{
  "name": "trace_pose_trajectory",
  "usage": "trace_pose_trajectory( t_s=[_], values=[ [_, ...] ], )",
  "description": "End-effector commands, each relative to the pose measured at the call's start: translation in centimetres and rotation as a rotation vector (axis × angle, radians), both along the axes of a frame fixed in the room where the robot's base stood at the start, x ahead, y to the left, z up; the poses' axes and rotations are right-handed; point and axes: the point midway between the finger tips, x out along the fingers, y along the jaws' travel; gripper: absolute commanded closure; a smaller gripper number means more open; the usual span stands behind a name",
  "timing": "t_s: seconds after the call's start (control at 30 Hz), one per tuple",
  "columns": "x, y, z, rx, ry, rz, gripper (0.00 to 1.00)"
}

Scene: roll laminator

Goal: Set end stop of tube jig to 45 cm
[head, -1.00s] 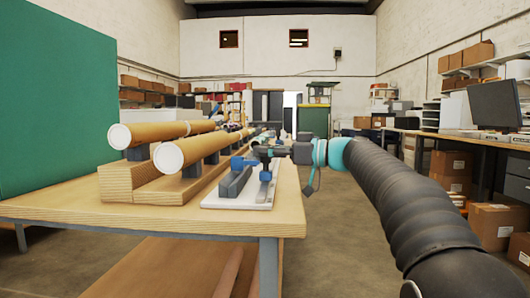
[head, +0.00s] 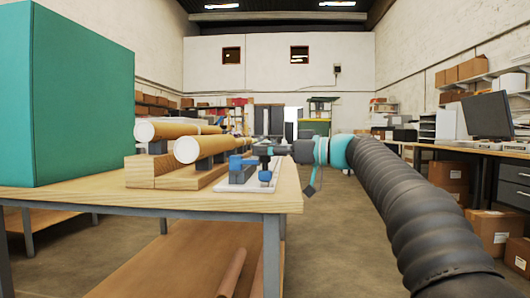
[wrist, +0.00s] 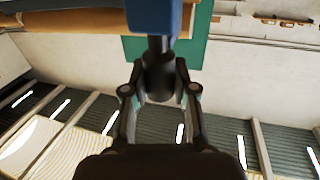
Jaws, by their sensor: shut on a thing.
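The tube jig is a white base plate (head: 227,187) with a dark grey rail (head: 243,175), at the right end of the wooden table. A blue end-stop block (head: 236,163) sits on the rail, and another blue part (head: 265,176) stands to its right. My gripper (head: 266,151) is just above the jig. In the wrist view, my gripper (wrist: 160,92) is shut on a black round knob (wrist: 158,76), whose stem runs to a blue block (wrist: 154,16). Any scale marks on the jig are too small to read.
Cardboard tubes with white ends (head: 187,150) lie on wooden cradles (head: 140,171) left of the jig. A large green box (head: 70,100) stands at the table's left. A bench with a monitor (head: 488,115) and cartons are on the right. The floor between is clear.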

Motion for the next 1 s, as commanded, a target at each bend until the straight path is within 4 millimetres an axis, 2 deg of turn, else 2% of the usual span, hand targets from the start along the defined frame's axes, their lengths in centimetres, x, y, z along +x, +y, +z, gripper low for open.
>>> trace_pose_trajectory(
  t_s=[0.03, 0.07, 0.13, 0.43, 0.57, 0.67, 1.0],
  values=[
    [-0.3, 0.1, -0.2, -0.005, 0.001, 0.009, 1.00],
    [-0.3, 0.1, -0.2, -0.005, 0.001, 0.010, 0.66],
    [-0.3, 0.3, -0.1, -0.005, 0.001, 0.011, 0.48],
    [-0.3, 0.5, -0.1, -0.003, 0.001, 0.012, 0.47],
    [-0.5, -0.3, 0.0, -0.002, 0.001, 0.009, 0.47],
    [-0.8, -1.7, 0.0, -0.002, 0.001, 0.007, 0.47],
    [-2.7, -8.1, -0.1, -0.003, 0.001, 0.005, 0.47]
  ],
)
